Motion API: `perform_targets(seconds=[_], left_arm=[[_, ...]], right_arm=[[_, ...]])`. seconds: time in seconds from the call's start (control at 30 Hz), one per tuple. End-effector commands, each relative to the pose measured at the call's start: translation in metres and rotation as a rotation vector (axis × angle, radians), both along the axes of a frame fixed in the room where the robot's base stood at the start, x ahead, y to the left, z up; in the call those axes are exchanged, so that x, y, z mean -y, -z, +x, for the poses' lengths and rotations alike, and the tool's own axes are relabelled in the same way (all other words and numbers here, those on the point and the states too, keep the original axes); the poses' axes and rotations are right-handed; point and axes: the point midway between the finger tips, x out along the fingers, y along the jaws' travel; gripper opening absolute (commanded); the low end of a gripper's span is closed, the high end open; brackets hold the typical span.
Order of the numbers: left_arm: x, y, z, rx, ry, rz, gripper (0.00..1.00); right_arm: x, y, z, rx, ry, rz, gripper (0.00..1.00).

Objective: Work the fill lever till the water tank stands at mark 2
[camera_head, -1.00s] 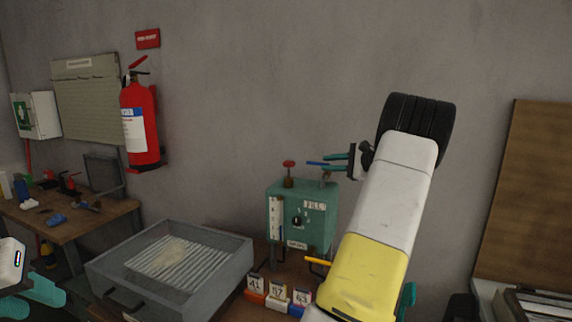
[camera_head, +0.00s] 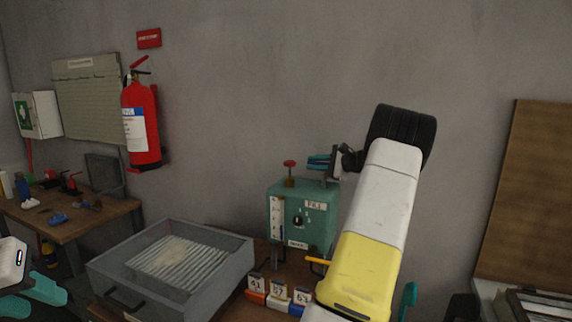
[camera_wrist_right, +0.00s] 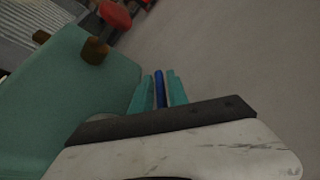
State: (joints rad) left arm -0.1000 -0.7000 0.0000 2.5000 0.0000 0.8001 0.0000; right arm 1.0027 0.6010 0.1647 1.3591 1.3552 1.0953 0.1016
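The green water tank (camera_head: 318,222) with a FILL label stands against the wall; its side also shows in the right wrist view (camera_wrist_right: 75,95). A white level gauge (camera_head: 276,218) runs up its left front; I cannot read the level. The blue fill lever (camera_wrist_right: 160,88) lies between the teal fingers of my right gripper (camera_head: 320,161), above the tank top. Thin pale strips lie between lever and fingers, and I cannot tell whether they grip it. My left gripper (camera_head: 38,294) is at the lower left edge, its fingers apart and empty.
A red knob (camera_head: 289,164) stands on the tank top, left of my right gripper. A grey tray (camera_head: 215,270) with a ribbed insert is left of the tank. Numbered blocks (camera_head: 277,293) stand in front. A red extinguisher (camera_head: 141,125) hangs on the wall.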

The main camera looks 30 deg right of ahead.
Motion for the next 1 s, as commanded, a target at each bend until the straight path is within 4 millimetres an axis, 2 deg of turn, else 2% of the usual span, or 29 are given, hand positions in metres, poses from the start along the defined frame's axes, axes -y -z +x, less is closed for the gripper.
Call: perform_targets(seconds=[0.03, 0.1, 1.0], left_arm=[[0.0000, 0.0000, 0.0000, 0.000, 0.000, 0.000, 0.36], [0.0000, 0.0000, 0.0000, 0.000, 0.000, 0.000, 0.36], [0.0000, 0.0000, 0.0000, 0.000, 0.000, 0.000, 0.36]], right_arm=[[0.0000, -0.0001, -0.0001, 0.000, 0.000, 0.000, 0.09], [-0.0001, 0.0000, -0.0002, 0.000, 0.000, 0.000, 0.00], [-0.0002, 0.0002, -0.0005, 0.000, -0.001, 0.000, 0.00]])
